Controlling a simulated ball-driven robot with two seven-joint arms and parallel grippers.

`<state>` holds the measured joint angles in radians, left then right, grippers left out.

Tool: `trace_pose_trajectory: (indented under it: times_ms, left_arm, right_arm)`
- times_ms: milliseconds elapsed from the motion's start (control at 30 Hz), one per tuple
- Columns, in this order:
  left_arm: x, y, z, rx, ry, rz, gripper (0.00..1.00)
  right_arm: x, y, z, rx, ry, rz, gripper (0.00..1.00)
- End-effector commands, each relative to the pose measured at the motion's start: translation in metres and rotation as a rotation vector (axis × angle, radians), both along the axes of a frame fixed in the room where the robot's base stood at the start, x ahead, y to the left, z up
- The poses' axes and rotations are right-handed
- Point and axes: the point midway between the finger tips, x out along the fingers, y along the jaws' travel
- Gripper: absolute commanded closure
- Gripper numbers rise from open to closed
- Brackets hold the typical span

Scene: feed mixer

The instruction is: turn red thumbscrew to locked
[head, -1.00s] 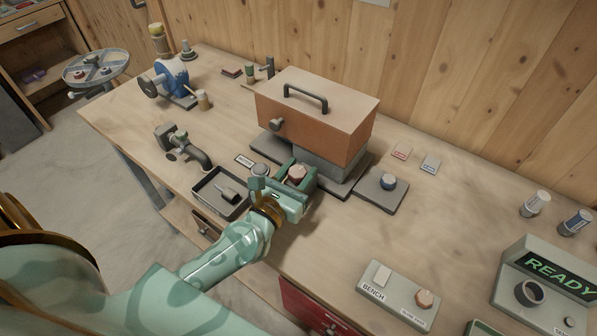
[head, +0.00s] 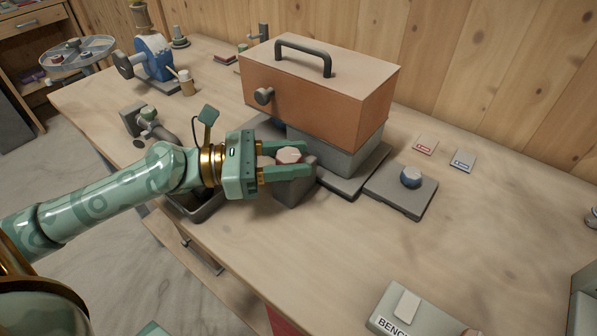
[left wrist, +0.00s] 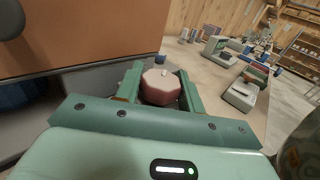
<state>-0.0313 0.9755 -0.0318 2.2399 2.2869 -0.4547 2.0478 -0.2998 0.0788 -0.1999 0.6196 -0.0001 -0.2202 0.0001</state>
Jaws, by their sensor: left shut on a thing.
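The red thumbscrew (head: 289,156) is a faceted knob with a pale top, on a dark grey block (head: 294,190) in front of the copper-coloured mixer box (head: 318,90). My left gripper (head: 304,159) reaches in from the left, with one finger on each side of the knob, shut on it. In the left wrist view the thumbscrew (left wrist: 160,88) sits between the two green fingers, with a small light mark on its top. The fingers hide parts of its sides. I see no readable locked mark near it. My right gripper is not in view.
A dark tray (head: 197,209) lies partly under my left arm.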

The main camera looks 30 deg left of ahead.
Motion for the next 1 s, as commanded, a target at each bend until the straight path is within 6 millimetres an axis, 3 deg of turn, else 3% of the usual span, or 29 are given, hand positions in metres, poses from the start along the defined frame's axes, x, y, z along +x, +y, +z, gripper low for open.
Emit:
trace_pose_trajectory:
  times_ms: [33, 100, 500, 1000]
  left_arm:
    - [0.002, 0.000, -0.009, 0.003, 0.006, -0.040, 0.84]
    - [0.002, 0.000, -0.006, 0.002, 0.004, -0.100, 0.84]
    - [0.000, 0.000, -0.001, 0.004, 0.000, -0.361, 0.84]
    - [-0.002, 0.000, 0.000, 0.003, 0.000, -0.444, 0.84]
  right_arm:
    - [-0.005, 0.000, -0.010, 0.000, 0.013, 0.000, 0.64]
    - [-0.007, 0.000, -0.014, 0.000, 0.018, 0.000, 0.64]
    - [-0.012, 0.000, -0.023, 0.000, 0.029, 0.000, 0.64]
    - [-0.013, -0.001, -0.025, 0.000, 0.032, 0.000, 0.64]
